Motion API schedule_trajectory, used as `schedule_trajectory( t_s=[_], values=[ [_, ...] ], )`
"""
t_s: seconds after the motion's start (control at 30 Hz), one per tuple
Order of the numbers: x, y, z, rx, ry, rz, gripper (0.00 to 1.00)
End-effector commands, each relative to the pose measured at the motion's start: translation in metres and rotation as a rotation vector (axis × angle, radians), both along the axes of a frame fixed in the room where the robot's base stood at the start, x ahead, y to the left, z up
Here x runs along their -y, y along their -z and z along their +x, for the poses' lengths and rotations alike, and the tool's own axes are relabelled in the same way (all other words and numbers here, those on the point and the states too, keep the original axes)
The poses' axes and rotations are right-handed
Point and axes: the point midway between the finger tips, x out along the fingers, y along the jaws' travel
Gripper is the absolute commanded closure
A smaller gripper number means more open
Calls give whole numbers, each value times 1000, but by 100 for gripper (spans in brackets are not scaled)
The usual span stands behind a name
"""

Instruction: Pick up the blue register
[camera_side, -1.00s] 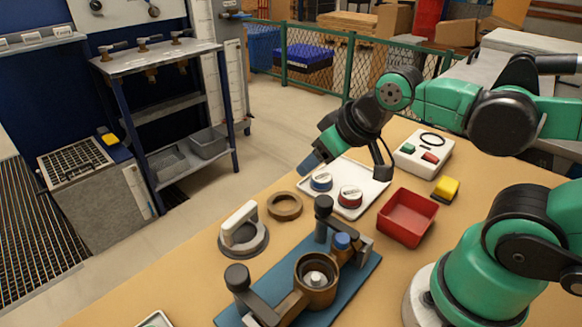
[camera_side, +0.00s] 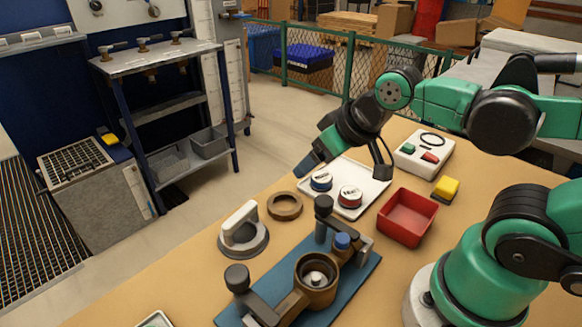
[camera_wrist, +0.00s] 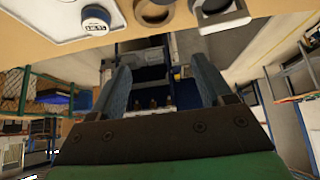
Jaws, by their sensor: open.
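The blue register (camera_side: 321,181) is a small round meter with a white face and blue rim. It sits upright on a white tray (camera_side: 371,186), beside a similar red register (camera_side: 350,196). In the wrist view the blue register (camera_wrist: 96,19) is at the upper left, outside the jaws. My gripper (camera_side: 310,163) is in the air above and a little left of the blue register in the side view, apart from it. In the wrist view the two fingers of my gripper (camera_wrist: 163,85) are spread with nothing between them.
A brown ring (camera_side: 285,206) and a white-handled clamp tool (camera_side: 242,232) lie left of the tray. A blue fixture plate (camera_side: 262,283) with a brass body is in front. A red bin (camera_side: 408,216), yellow block (camera_side: 446,188) and button box (camera_side: 423,153) stand to the right.

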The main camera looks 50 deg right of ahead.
Motion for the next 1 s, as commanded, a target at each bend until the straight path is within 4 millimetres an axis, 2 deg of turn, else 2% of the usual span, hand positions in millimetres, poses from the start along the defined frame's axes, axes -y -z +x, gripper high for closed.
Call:
schedule_trajectory(
  t_s=[0.17,0.37,0.5,0.7,1.0],
  values=[
    [12,-1,11,-76,58,12,27],
    [41,9,36,-258,197,50,27],
    [66,27,52,-390,297,83,27],
    [94,58,64,-538,409,126,27],
    [107,83,67,-607,459,147,27]
  ],
)
